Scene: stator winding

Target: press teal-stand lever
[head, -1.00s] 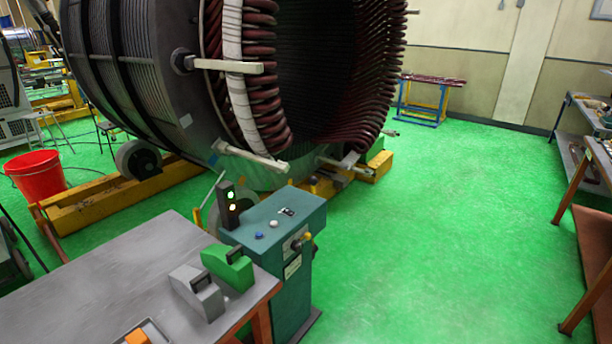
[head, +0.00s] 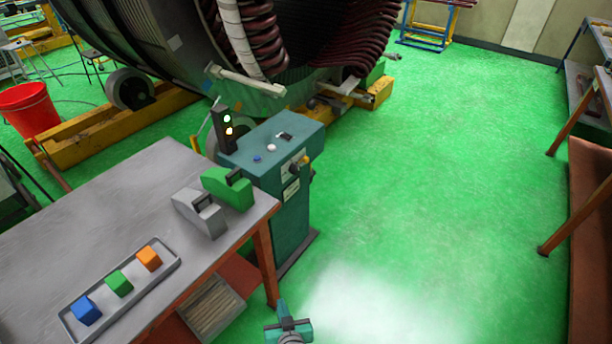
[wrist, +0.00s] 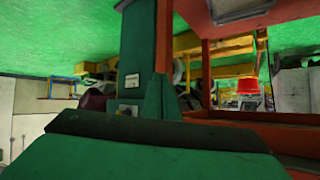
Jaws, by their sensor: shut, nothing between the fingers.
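The teal stand (head: 268,140) is upright just beyond the grey table. Its top carries a blue button, a white button and a small black switch. A lever (head: 305,161) with a dark base and a yellow-orange tip is on its right-facing side, above a white label. In the wrist view, which looks upside down, the stand (wrist: 136,45) and its lever (wrist: 126,111) show beyond my gripper. My gripper (head: 289,324), teal and dark, is at the bottom of the head view, well apart from the lever. It is shut and empty; its fingertips are hard to make out.
The grey table (head: 95,215) holds a tray (head: 172,277) with blue, green and orange blocks, plus grey (head: 200,212) and green (head: 228,188) holders. A signal light (head: 224,130) stands beside the stand. The stator (head: 150,40) is behind. Green floor right of the stand is clear.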

